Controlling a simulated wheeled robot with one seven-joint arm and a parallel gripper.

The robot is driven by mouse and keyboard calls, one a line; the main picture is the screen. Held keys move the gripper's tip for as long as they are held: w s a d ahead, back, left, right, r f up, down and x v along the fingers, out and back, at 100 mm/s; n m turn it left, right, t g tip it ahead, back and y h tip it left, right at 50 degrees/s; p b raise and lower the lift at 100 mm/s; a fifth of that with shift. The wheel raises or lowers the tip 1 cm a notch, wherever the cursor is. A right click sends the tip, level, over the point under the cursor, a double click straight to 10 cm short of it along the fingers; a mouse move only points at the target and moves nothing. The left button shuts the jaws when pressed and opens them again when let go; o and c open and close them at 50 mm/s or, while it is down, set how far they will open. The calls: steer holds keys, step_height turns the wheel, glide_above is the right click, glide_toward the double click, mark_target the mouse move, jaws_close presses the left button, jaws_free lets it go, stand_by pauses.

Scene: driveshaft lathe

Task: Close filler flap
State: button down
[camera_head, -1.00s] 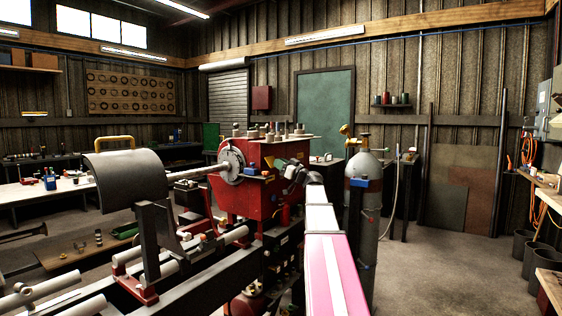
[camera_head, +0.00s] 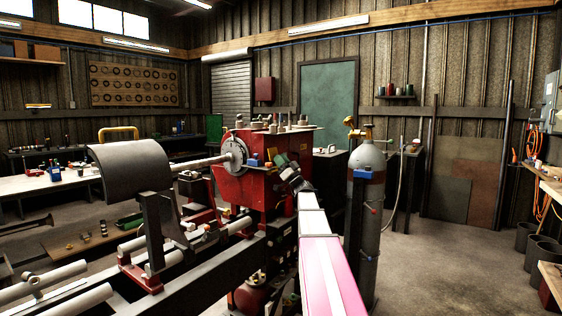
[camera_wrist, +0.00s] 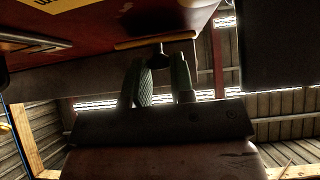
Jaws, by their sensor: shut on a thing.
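The red lathe headstock (camera_head: 240,190) stands in the middle of the head view, with the chuck (camera_head: 234,153) and a shaft at its left. My gripper (camera_head: 281,162) is at the headstock's right end, with my arm reaching to it from below. In the wrist view, my gripper (camera_wrist: 161,66) has its two green, ridged fingers close around a small dark knob (camera_wrist: 160,57). The knob is under a thin tan edge (camera_wrist: 155,40) beside the red housing (camera_wrist: 130,20). This edge looks like part of the filler flap, but its angle is hard to tell. The fingers hide part of the knob.
A grey gas cylinder (camera_head: 366,200) stands close to the right of my arm. A curved grey guard (camera_head: 131,172) and lathe bed rails are at left. Open floor (camera_head: 440,260) lies to the right. A workbench (camera_head: 545,175) edges the far right.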

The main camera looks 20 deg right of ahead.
steer(key=c, duration=1)
jaws_free()
steer(key=shift+c, duration=0.2)
steer(key=v, duration=1)
steer(key=shift+s+d+f, duration=0.2)
steer(key=shift+s+f, duration=0.05)
steer(key=shift+o, duration=0.2)
